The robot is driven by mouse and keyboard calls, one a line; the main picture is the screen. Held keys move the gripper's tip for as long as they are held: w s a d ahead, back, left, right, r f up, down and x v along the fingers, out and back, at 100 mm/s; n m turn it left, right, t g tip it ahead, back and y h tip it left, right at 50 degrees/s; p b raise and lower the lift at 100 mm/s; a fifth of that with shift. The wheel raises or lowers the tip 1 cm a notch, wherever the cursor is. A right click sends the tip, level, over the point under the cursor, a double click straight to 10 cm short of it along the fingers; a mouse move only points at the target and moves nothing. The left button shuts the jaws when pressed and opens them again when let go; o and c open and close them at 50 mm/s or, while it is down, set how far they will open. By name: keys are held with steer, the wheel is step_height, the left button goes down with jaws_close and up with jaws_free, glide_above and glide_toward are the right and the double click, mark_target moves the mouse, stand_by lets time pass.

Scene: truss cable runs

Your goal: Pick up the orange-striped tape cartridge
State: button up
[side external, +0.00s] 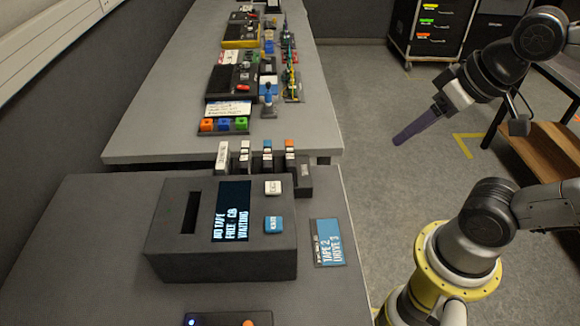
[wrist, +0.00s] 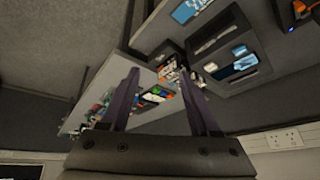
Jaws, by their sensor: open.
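The orange-striped tape cartridge (side external: 290,148) stands upright at the right end of a row of cartridges, in a dark holder (side external: 306,178) behind the tape drive. Its top shows orange above a white label in the side view. My gripper (side external: 399,139) has long purple fingers and hangs in the air to the right of the tables, well apart from the cartridge. In the wrist view, the fingers of my gripper (wrist: 160,78) are spread, open and empty. The cartridge row shows small between them; I cannot single out the orange-striped one there.
The tape drive (side external: 217,228) has a slot, a lit screen and two buttons. A blue card (side external: 327,243) lies right of it. Other cartridges (side external: 245,155) stand left of the orange-striped one. The far table (side external: 160,120) holds trays of coloured parts.

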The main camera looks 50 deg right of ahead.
steer(key=w+r+m+g, duration=0.1)
steer(key=w+r+m, duration=0.35)
steer(key=w, duration=0.45)
steer(key=m+g, duration=0.3)
steer(key=g, duration=0.1)
glide_above(290, 149)
step_height(290, 149, down, 8)
steer(key=f, duration=0.1)
steer(key=shift+n+g, duration=0.25)
steer(key=shift+g, duration=0.05)
steer(key=f, duration=0.6)
steer(key=a+f, duration=0.1)
steer(key=f, duration=0.2)
steer(key=shift+s+f, duration=0.2)
steer(key=shift+f, duration=0.2)
steer(key=shift+w+d+f, duration=0.1)
steer(key=shift+d+f, duration=0.15)
steer(key=shift+f, duration=1.25)
steer(key=shift+w+d+f, duration=0.1)
steer(key=shift+d+f, duration=0.1)
steer(key=shift+f, duration=1.3)
jaws_close()
steer(key=shift+r, duration=0.1)
